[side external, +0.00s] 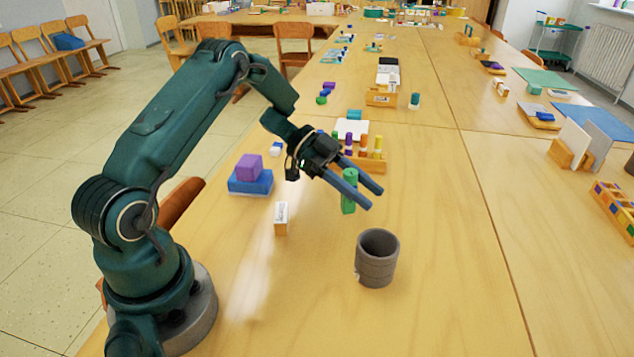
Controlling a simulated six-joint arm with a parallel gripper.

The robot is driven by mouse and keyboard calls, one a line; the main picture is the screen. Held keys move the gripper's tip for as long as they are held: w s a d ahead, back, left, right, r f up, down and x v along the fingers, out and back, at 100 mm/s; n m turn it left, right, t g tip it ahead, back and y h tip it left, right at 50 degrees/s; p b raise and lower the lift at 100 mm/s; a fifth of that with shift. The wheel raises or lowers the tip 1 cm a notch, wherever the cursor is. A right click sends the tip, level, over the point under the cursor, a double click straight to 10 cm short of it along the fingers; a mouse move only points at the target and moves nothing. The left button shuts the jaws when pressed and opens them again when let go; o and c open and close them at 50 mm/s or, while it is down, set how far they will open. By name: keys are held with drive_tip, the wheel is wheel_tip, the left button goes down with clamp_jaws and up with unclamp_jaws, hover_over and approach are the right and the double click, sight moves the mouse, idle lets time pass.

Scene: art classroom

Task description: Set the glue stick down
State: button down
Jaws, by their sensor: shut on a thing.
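The glue stick (349,192) is a green cylinder, seen upright in the side view. My gripper (372,197) is shut on it, with one long blue-grey finger crossing in front of its upper part. The finger ends reach past the stick toward the lower right. The stick's lower end is close to the table (440,230), but I cannot tell whether it touches. Part of the stick is hidden behind the near finger.
A grey ribbed cup (377,270) stands in front of my gripper. A small white-and-wood block (281,218) is to the left, near a purple block (249,168) on a blue one (250,185). A wooden holder (372,165) with coloured sticks is behind. The table right of the cup is clear.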

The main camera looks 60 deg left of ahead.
drive_tip(key=shift+f, duration=1.05)
drive_tip(key=shift+c, duration=2.1)
unclamp_jaws()
drive_tip(key=shift+f, duration=0.15)
